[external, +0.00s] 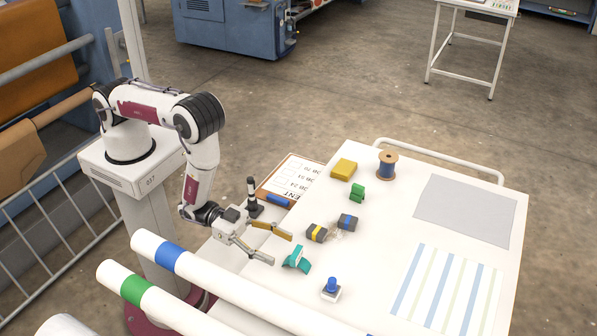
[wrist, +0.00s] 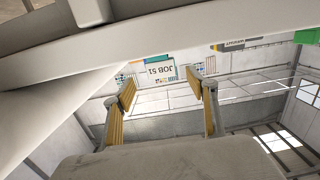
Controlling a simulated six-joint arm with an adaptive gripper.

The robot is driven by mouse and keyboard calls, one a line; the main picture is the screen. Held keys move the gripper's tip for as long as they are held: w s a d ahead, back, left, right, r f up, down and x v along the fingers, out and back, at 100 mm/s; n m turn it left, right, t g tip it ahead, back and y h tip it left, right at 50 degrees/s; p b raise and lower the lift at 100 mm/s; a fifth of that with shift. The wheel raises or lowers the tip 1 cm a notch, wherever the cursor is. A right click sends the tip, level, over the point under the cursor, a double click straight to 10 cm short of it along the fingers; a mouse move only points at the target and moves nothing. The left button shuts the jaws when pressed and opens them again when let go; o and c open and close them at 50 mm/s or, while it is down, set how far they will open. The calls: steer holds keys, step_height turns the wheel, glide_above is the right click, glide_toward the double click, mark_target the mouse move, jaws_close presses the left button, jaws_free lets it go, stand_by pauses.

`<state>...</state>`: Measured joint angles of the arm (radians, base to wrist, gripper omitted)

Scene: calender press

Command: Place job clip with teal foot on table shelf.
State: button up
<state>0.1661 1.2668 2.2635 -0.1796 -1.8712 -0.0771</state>
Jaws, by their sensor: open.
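A teal clip-like piece (external: 297,260) lies on the white table (external: 385,230) near its left edge. My gripper (external: 281,248) is open, with its two fingers spread just left of and above the teal piece in the picture. Nothing shows between the fingers. In the wrist view, the gripper (wrist: 161,98) shows yellow-padded fingers apart, with the room behind them and no clip. I cannot tell which surface is the table shelf.
A dark yellow-banded block (external: 316,233) and a blue-banded block (external: 347,223) lie close to the gripper. A green piece (external: 357,192), spool (external: 387,165), yellow block (external: 343,169) and blue-knobbed stamp (external: 331,289) stand around. The grey mat (external: 465,210) is clear.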

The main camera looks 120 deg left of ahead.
mark_target(297, 257)
steer(key=shift+s+f, duration=0.55)
steer(key=shift+s, duration=0.15)
steer(key=shift+w, duration=0.15)
steer(key=shift+w, duration=1.2)
steer(key=shift+w+a+f, duration=0.15)
steer(key=shift+w, duration=2.45)
steer(key=c, duration=1.1)
steer(key=shift+c, duration=0.2)
steer(key=shift+r, duration=5)
